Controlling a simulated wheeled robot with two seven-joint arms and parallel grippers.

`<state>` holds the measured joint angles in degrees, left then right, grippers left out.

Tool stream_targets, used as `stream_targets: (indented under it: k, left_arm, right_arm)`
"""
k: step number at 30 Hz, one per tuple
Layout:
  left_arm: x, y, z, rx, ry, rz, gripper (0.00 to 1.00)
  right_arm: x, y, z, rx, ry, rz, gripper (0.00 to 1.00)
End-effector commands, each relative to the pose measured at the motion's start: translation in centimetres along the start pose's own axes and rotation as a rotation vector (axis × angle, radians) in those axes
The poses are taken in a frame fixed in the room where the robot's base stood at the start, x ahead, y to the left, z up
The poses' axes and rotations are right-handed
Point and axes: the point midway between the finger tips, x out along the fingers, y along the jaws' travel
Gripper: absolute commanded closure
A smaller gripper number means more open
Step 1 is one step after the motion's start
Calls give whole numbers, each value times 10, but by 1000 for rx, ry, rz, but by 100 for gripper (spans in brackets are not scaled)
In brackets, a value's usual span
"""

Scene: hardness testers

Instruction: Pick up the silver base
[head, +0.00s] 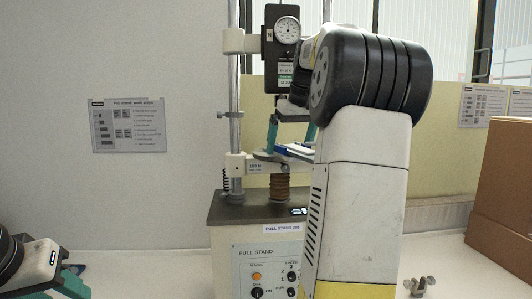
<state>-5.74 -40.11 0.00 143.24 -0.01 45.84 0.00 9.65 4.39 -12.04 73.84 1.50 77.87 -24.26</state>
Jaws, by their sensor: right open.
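A small silver piece with two raised ends (419,286) lies on the white table at the lower right, right of my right arm; it looks like the silver base, but I cannot be sure. My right gripper (291,138) is open, its teal fingers pointing down in front of the pull stand's column, well up and left of the silver piece. A flat plate with a white and blue item (298,150) shows at its fingertips; I cannot tell whether they touch. My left gripper (66,287) shows only partly at the lower left, its fingertips unclear.
The pull stand (262,249) with its dial gauge (287,29) stands in the middle, partly hidden by my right arm. A cardboard box (502,200) stands at the right. The white table is clear between my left arm and the stand.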

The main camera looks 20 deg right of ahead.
Motion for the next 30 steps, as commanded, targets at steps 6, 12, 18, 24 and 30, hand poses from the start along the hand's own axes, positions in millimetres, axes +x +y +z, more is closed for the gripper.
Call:
stream_targets:
  k: [6,12,18,24,30]
  left_arm:
    - [0,0,0,0,0,0,56]
    - [0,0,0,0,0,0,56]
    - [0,0,0,0,0,0,56]
    - [0,0,0,0,0,0,56]
    - [0,0,0,0,0,0,56]
  right_arm:
    - [1,0,0,0,1,0,0]
    - [0,0,0,0,1,0,39]
    - [0,0,0,0,1,0,79]
    - [-1,0,-1,0,4,1,91]
    - [-3,0,-2,-1,4,1,91]
